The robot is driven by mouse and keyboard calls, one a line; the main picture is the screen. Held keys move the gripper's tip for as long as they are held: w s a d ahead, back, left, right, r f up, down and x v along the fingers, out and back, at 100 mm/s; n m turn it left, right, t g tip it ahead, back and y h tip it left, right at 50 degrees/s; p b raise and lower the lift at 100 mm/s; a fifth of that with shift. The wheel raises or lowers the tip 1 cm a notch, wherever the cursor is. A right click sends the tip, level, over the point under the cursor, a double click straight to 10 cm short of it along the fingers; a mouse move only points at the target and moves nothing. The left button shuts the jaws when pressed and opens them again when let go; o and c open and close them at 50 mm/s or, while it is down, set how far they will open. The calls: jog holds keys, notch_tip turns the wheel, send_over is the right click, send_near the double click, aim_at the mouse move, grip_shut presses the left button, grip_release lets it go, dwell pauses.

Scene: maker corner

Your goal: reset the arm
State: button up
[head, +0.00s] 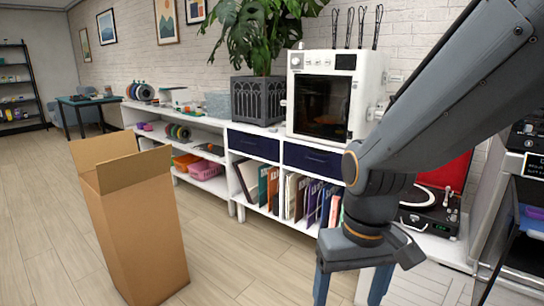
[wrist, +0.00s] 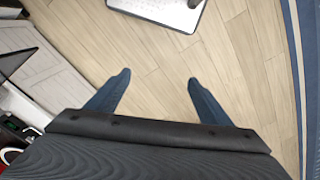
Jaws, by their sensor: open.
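My gripper (wrist: 158,82) points down at the wooden floor in the wrist view. Its two blue fingers are spread apart with nothing between them. In the head view my gripper (head: 350,285) is at the lower right, with its fingertips cut off by the bottom edge. My grey arm comes down from the upper right and bends above the gripper. It hides part of the record player area and the shelf's right end.
A tall open cardboard box (head: 145,235) stands on the floor at the left. A white shelf unit (head: 215,130) runs along the brick wall, bearing a 3D printer (head: 322,95) and a potted plant (head: 258,100). A turntable (head: 428,212) is right of my arm. Floor between box and shelf is clear.

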jog(key=d+r+m+p, duration=0.1)
jog(key=d+r+p, duration=0.5)
jog(key=p, duration=0.4)
jog(key=shift+s+r+m, duration=0.25)
jog(key=shift+s+m, duration=0.15)
